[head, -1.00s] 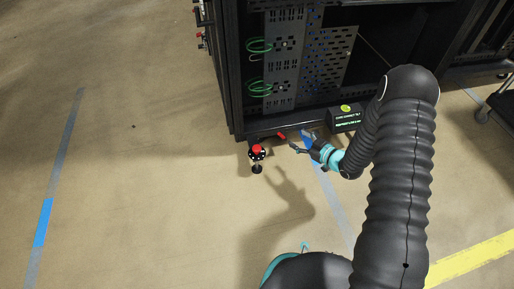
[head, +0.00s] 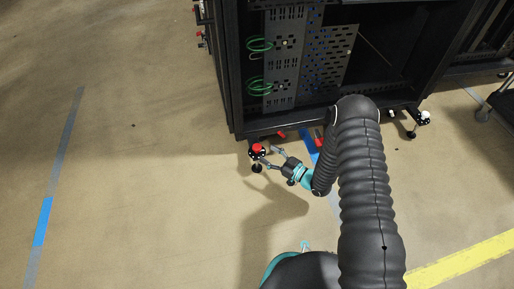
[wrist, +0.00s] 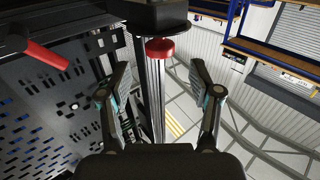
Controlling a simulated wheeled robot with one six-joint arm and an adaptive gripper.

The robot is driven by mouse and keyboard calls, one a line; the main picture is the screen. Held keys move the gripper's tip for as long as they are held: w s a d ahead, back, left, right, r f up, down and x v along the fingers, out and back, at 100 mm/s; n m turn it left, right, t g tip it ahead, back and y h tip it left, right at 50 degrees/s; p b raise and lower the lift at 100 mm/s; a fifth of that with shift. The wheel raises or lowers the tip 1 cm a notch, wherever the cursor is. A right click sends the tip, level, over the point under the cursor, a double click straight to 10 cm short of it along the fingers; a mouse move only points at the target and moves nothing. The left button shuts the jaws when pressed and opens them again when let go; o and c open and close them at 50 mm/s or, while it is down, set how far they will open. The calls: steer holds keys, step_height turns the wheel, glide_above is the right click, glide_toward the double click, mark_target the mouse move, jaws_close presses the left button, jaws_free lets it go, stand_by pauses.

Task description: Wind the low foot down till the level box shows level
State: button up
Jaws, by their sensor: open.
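The foot with a red top (head: 257,148) and a dotted black-and-white collar stands at the rack's near left corner. In the wrist view a red collar (wrist: 160,48) on a pale upright rod (wrist: 157,95) shows between and beyond my fingers. My gripper (head: 268,156) is open and empty, close on the right of the foot with its fingers pointing at it. In the wrist view my fingers (wrist: 162,85) are spread on both sides of the rod; I cannot tell whether either touches. The level box is hidden behind my arm in the head view, so its reading does not show.
The black rack (head: 236,90) stands over the foot, with green cable loops inside. Another foot with a white top (head: 424,117) is at its right corner. Red bars (head: 280,134) stick out under the rack. Floor to the left is clear.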

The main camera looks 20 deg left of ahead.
mark_target(257, 147)
steer(key=x, duration=0.6)
steer(key=shift+a, duration=0.25)
steer(key=c, duration=1.2)
